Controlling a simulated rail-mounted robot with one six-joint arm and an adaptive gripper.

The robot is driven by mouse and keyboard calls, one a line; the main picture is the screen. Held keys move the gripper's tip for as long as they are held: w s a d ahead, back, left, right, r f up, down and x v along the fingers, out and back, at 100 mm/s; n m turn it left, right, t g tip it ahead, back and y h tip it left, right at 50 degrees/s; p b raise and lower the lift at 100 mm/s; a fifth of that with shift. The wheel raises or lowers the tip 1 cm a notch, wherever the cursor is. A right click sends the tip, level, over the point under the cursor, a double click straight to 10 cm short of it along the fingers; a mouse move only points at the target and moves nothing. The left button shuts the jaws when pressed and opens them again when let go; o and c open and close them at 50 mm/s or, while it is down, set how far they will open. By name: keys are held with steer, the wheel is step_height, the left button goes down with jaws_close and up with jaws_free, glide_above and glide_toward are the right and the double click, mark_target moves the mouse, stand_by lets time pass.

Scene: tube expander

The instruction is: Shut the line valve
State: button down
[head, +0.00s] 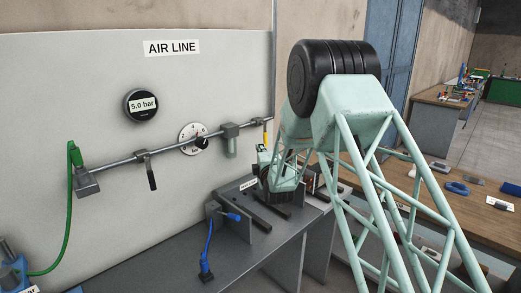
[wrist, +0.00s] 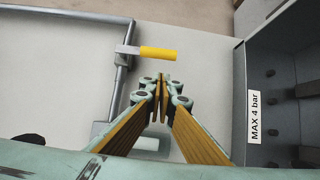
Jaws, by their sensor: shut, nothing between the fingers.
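A yellow-handled lever (head: 266,133) hangs down from the right end of the grey pipe (head: 118,162) on the AIR LINE panel. In the wrist view the yellow handle (wrist: 160,53) sticks out across the pipe. My gripper (wrist: 163,80) is shut and empty, its tips just below the handle in that picture and apart from it. In the head view my arm covers most of the gripper. A second lever with a black handle (head: 151,175) hangs down from the pipe farther left. Neither is labelled, so I cannot tell which is the line valve.
The panel (head: 60,80) carries a 5.0 bar display (head: 142,105) and a dial (head: 192,138). A grey box labelled MAX 4 bar (wrist: 285,90) stands right of my gripper in the wrist view. A bench (head: 150,270) with a blue-hosed fixture lies below.

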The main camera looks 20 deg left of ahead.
steer(key=v, duration=0.8)
steer(key=shift+s+d, duration=0.25)
steer(key=shift+r, duration=0.15)
